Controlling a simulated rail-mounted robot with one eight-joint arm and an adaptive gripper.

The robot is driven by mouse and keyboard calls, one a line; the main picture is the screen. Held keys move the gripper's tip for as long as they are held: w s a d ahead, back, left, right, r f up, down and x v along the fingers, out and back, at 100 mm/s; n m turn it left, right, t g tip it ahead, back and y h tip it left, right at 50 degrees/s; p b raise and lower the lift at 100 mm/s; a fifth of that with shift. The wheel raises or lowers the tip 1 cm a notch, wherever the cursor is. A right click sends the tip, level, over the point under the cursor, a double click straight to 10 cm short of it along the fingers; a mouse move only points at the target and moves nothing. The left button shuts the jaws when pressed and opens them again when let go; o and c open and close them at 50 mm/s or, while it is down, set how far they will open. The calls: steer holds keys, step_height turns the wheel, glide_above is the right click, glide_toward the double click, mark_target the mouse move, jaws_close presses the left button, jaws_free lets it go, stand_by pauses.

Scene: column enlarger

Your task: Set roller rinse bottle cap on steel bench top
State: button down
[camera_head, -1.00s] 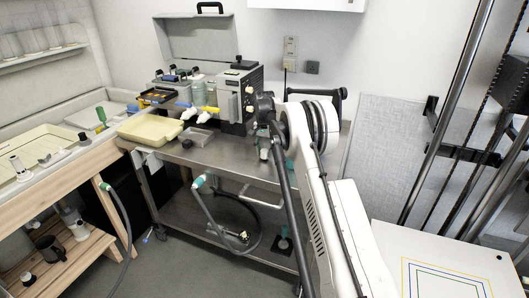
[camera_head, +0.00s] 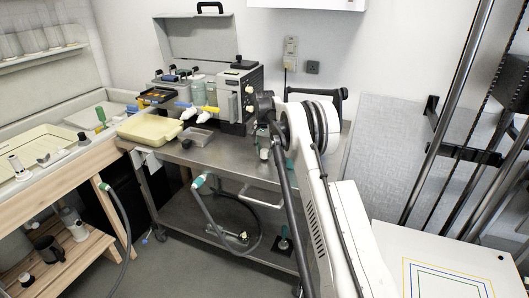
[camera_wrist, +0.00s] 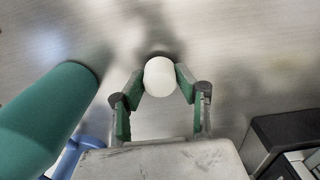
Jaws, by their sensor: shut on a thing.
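My gripper (camera_wrist: 160,86) is shut on a small white round cap (camera_wrist: 159,73), held between its green-padded fingertips in the wrist view. The steel bench top (camera_wrist: 235,45) fills the background beyond the cap, with a dark blurred shadow near the cap. I cannot tell whether the cap touches the steel. I cannot pick out the roller rinse bottle with certainty.
A large teal cylinder (camera_wrist: 45,115) stands close to the left of my gripper. A dark box-like thing (camera_wrist: 290,140) is at lower right. On the bench are a cream tray (camera_head: 150,128), a small grey tray (camera_head: 196,137) and a processor (camera_head: 240,92). The bench's front middle is bare.

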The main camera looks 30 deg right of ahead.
steer(key=shift+f+b, duration=0.4)
steer(key=shift+f, duration=0.25)
stand_by(0.8)
steer(key=c, duration=1.2)
jaws_free()
steer(key=shift+r, duration=0.3)
steer(key=shift+r+p, duration=1.2)
steer(key=shift+r, duration=2.55)
